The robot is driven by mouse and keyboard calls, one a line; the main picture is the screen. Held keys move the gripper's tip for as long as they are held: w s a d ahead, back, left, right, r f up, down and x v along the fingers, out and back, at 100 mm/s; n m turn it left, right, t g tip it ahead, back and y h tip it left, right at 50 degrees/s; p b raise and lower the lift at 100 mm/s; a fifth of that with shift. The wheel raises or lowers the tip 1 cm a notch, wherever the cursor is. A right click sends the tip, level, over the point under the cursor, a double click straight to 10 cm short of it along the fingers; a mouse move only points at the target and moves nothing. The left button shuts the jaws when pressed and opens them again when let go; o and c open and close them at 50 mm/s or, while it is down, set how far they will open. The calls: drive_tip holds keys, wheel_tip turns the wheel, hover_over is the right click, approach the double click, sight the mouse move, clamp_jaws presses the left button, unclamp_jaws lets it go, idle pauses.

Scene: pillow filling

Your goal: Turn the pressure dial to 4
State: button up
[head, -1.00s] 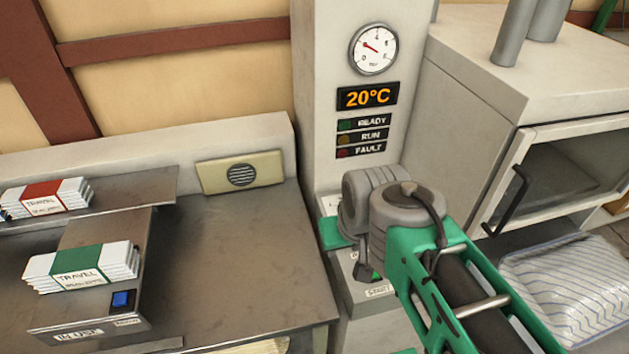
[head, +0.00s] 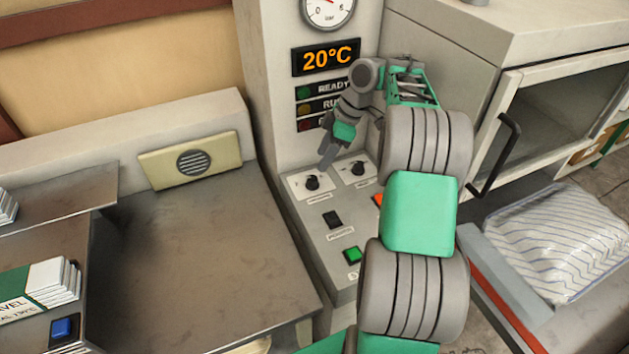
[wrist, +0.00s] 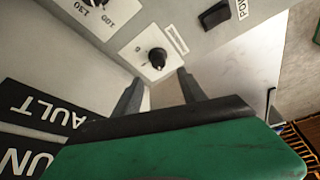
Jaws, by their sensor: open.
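The likely pressure dial (head: 312,183), a black knob on a white plate, is the left of two dials on the sloped panel. Its label is too small to read here. In the wrist view this knob (wrist: 157,60) lies just beyond my fingertips, roughly centred between them, with a 0 on its plate. My gripper (head: 328,158) points down just above it; in the wrist view my gripper (wrist: 159,80) is open and empty, and no contact shows. The round bar gauge (head: 328,12) is cut off at the top.
A second dial (head: 358,169) sits close at the right; the wrist view shows it (wrist: 95,3) marked 100 and 130. A black switch (head: 333,219) and a green button (head: 352,254) are lower on the panel. The 20°C display (head: 326,57) is on the column behind.

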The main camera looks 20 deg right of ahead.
sight(313, 178)
drive_tip(key=b+x, duration=0.1)
drive_tip(key=x, duration=0.7)
drive_tip(key=shift+d, duration=0.15)
drive_tip(key=shift+c, duration=0.3)
clamp_jaws()
